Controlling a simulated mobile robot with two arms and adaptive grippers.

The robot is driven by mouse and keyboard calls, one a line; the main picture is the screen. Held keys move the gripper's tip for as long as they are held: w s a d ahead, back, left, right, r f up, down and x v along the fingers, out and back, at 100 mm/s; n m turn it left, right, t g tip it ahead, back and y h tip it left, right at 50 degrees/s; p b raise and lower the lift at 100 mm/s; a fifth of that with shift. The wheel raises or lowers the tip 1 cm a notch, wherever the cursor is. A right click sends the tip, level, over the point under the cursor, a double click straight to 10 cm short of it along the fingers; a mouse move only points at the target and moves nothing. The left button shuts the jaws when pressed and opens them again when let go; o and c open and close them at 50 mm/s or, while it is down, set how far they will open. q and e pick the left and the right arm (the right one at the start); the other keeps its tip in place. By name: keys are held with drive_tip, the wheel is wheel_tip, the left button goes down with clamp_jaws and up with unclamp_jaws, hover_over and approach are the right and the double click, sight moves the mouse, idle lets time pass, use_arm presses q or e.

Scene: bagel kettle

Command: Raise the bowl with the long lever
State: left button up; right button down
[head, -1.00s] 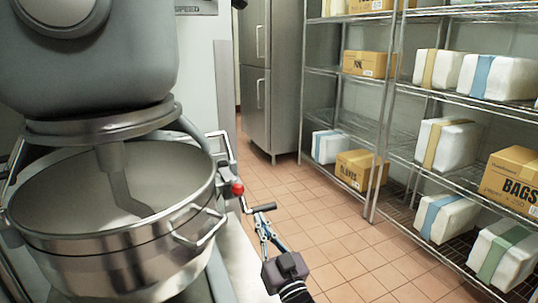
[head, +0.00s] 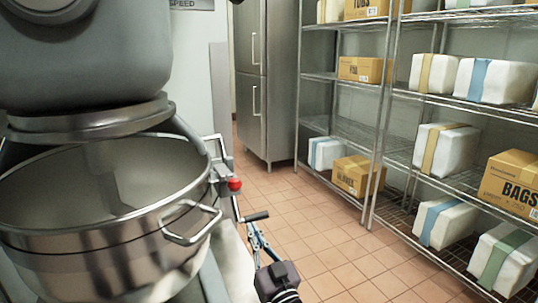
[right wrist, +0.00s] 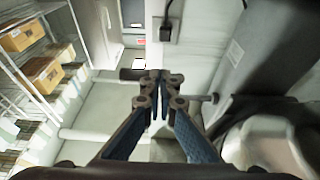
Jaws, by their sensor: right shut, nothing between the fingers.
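The steel mixing bowl (head: 95,250) sits in its cradle under the grey mixer head (head: 85,50) at the left of the head view. A lever with a black crosswise grip (head: 256,216) hangs at the bowl's right side, below a red knob (head: 234,184). My right gripper (head: 251,229) is just below the black grip, fingertips close to it; contact cannot be told. In the right wrist view the right gripper (right wrist: 160,78) has its fingers together and empty, with the dark grip (right wrist: 130,74) beside the tips. My left gripper is not in view.
A wire shelf rack (head: 380,150) with boxes and wrapped packs stands at the right. A steel cabinet (head: 266,80) stands at the back. The tiled floor (head: 320,235) between mixer and rack is clear.

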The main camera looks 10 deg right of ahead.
idle(0.7)
drive_tip(key=s+d, duration=0.2)
drive_tip(key=s, duration=0.5)
drive_tip(key=s+d+f, duration=0.1)
drive_tip(key=s+d, duration=0.1)
drive_tip(key=s, duration=0.5)
drive_tip(key=shift+d, duration=0.3)
drive_tip(key=shift+s, duration=0.1)
